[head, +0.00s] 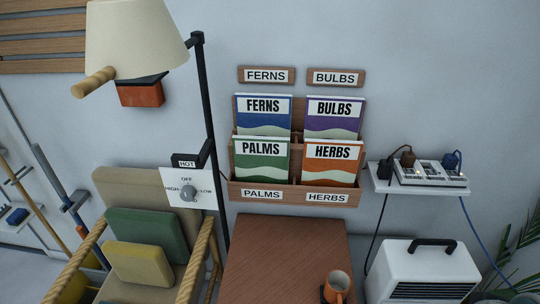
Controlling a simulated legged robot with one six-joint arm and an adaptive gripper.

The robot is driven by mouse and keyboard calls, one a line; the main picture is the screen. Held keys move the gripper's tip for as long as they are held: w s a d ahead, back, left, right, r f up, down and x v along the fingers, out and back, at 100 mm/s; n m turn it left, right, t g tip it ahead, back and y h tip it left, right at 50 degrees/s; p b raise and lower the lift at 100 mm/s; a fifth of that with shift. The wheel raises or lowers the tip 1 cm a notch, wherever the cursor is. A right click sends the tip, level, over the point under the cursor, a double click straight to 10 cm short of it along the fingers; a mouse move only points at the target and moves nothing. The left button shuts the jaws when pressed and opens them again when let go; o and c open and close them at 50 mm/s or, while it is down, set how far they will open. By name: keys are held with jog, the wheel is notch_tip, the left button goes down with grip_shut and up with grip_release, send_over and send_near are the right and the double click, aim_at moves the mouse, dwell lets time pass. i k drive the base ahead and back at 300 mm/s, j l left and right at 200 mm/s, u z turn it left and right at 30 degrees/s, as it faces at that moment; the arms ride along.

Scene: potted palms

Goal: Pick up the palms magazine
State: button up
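The green palms magazine (262,162) stands in the lower left pocket of a wooden wall rack (240,189). Its title and pale wavy bottom band face me. Its lower edge is hidden behind the pocket's front, above a PALMS label (262,195). The blue ferns magazine (264,115) is above it, the orange herbs magazine (330,162) to its right, and the purple bulbs magazine (334,115) is at upper right. My gripper is not in view.
A brown table (285,255) stands below the rack, with an orange mug (337,285) at front right. A lamp (135,40) on a black pole and a control panel (187,190) are left. A power strip (428,173) and white heater (422,270) are right.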

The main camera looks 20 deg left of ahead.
aim_at(261, 160)
jog(key=u, duration=1.05)
